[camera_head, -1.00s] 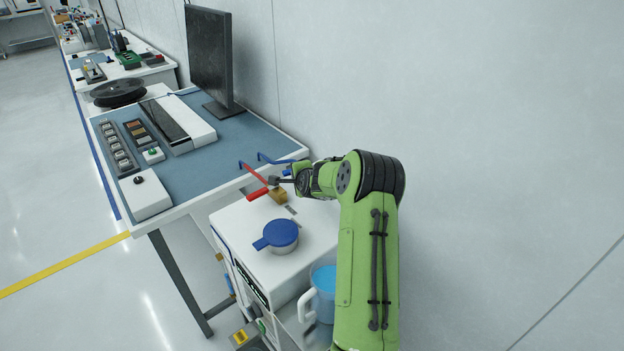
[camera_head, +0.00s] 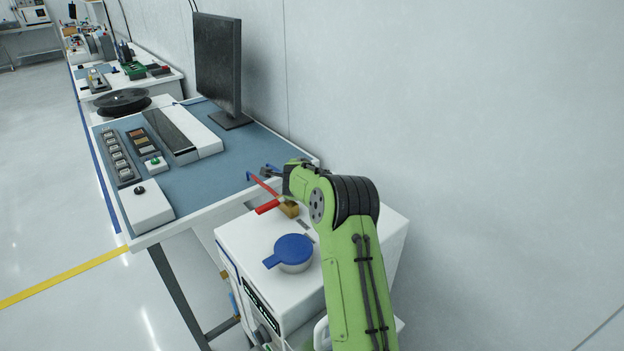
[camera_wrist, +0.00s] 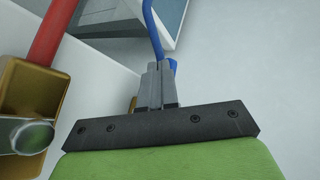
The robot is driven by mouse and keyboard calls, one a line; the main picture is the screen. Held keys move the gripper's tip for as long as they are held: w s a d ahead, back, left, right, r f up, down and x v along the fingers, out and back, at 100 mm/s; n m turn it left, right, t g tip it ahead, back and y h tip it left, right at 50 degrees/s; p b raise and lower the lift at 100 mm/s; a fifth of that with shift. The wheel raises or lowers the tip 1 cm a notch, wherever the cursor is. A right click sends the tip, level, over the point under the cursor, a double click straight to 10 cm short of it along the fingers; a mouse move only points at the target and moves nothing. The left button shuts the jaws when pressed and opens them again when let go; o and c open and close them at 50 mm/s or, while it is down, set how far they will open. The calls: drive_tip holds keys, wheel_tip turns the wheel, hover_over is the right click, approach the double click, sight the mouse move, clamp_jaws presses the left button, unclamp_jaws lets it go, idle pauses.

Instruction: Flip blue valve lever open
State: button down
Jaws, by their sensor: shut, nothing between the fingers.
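The blue lever (camera_wrist: 152,28) runs up from behind my gripper's fingertips in the wrist view. Another bit of blue (camera_wrist: 174,66) shows just right of the fingers. My gripper (camera_wrist: 160,70) is shut and empty, with its tips at or very near the blue lever; I cannot tell if they touch. In the head view my gripper (camera_head: 266,172) is over the desk's near right corner, and the blue lever is largely hidden by it. A red lever (camera_head: 267,207) lies left of my arm beside a brass valve body (camera_head: 289,208), which also shows at the wrist view's left (camera_wrist: 30,90).
A white cabinet (camera_head: 250,240) with a blue-lidded round part (camera_head: 293,249) stands below my arm. The desk (camera_head: 215,175) holds a monitor (camera_head: 219,65) and several control boxes. The wall (camera_head: 480,130) is on the right.

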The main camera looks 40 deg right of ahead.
drive_tip(key=shift+w+d+m+g+h, duration=0.4)
drive_tip(key=shift+w+m+g+h, duration=0.2)
drive_tip(key=shift+m+h, duration=0.3)
drive_tip(key=shift+w+d, duration=0.1)
drive_tip(key=shift+d, duration=0.4)
drive_tip(key=shift+r, duration=0.1)
drive_tip(key=b+v, duration=0.1)
drive_tip(key=v, duration=1.4)
drive_tip(key=shift+s+a+r, duration=0.2)
drive_tip(key=shift+a+r, duration=0.05)
